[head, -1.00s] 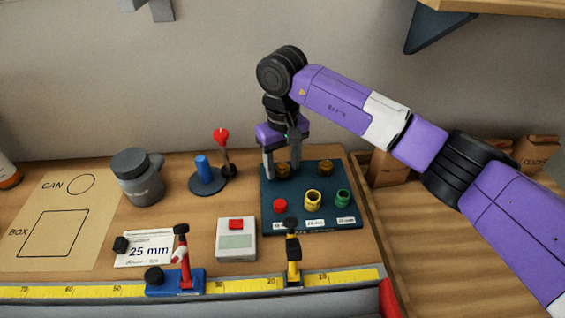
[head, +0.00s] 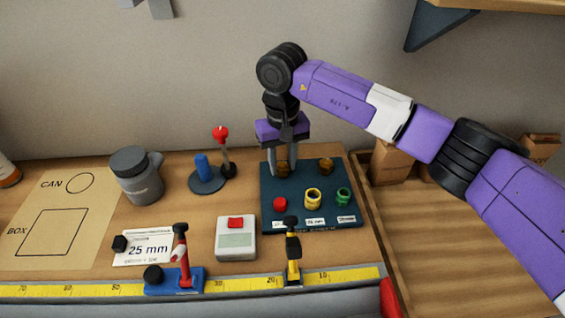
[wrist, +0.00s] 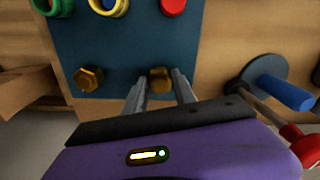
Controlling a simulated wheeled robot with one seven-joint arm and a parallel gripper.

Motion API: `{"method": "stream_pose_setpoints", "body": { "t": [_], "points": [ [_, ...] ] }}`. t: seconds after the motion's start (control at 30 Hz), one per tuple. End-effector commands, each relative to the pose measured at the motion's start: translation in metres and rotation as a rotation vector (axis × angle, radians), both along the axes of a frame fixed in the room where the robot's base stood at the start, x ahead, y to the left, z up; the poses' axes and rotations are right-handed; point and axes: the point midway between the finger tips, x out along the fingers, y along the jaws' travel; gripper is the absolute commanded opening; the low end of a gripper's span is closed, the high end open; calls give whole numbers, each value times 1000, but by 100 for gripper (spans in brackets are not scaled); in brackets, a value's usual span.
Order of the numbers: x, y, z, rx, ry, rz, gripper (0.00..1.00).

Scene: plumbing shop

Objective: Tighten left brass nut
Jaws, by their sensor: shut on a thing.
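The left brass nut (head: 283,170) is at the back left of the dark blue board (head: 310,217). My gripper (head: 283,173) points straight down over it and is shut on it, one finger on each side. In the wrist view, the left brass nut (wrist: 160,80) shows between the two fingertips (wrist: 159,88). The fingers partly hide the nut in the head view. The right brass nut (head: 326,166) sits apart on the same board, and it shows to the left in the wrist view (wrist: 88,78).
Red (head: 280,204), yellow (head: 313,198) and green (head: 343,197) fittings stand in the board's front row. A stand with a red-topped lever (head: 221,134) and blue post (head: 203,168) is left of the board. A grey jar (head: 137,178) stands farther left.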

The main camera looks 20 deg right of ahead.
Motion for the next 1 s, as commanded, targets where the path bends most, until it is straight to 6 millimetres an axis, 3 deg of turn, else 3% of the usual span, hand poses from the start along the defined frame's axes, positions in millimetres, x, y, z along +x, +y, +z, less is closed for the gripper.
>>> {"method": "stream_pose_setpoints", "body": {
  "t": [1.0],
  "points": [
    [1,-1,1,-2,-5,-953,0]
  ]
}}
